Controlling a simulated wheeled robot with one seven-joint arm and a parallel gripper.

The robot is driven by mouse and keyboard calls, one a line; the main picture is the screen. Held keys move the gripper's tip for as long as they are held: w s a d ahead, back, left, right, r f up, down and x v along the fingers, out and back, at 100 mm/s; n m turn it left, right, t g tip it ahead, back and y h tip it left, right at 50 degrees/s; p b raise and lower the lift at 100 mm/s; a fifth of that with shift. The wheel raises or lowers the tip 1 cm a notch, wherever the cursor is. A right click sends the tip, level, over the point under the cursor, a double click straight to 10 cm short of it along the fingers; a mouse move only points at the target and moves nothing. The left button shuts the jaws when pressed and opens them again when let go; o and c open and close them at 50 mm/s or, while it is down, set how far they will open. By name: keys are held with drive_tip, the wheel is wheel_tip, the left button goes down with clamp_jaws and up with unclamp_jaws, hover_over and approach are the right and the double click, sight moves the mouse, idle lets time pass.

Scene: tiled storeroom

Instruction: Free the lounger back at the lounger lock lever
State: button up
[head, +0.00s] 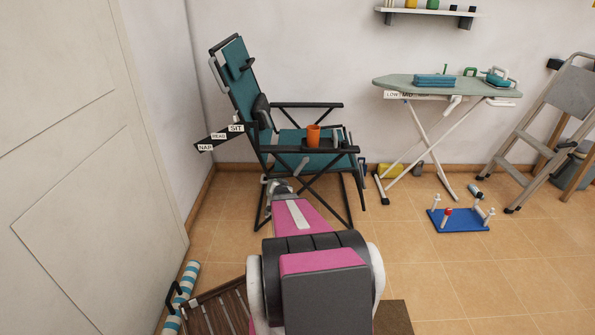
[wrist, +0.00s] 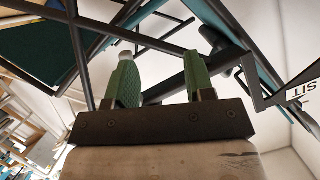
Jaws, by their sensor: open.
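The teal lounger (head: 239,80) with a dark frame stands by the left wall, its back steeply raised. Behind its hinge, a dark plate (head: 218,137) carries the labels SIT, READ and NAP; the SIT label (wrist: 293,93) also shows at the right of the wrist view. I cannot single out the lock lever for certain among the dark bars. My gripper (wrist: 160,60) is open, its two green fingers pointing up among the lounger's bars. A dark bar (wrist: 165,88) shows between or behind the fingers; contact cannot be told.
An orange cup (head: 313,135) stands at the near armrest. An ironing board (head: 395,83) and a step ladder (head: 570,90) stand to the right. A blue pegged board (head: 458,226) lies on the tiles. A striped roll (head: 181,295) and slatted wood (head: 215,308) lie front left.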

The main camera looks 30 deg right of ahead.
sight(297, 172)
drive_tip(key=s+d+m+t+h, duration=0.2)
drive_tip(key=d+m+h, duration=0.15)
drive_tip(key=d, duration=0.45)
drive_tip(key=shift+n, duration=0.55)
drive_tip(key=x, duration=1.1)
drive_tip(key=shift+s+d, duration=0.1)
clamp_jaws()
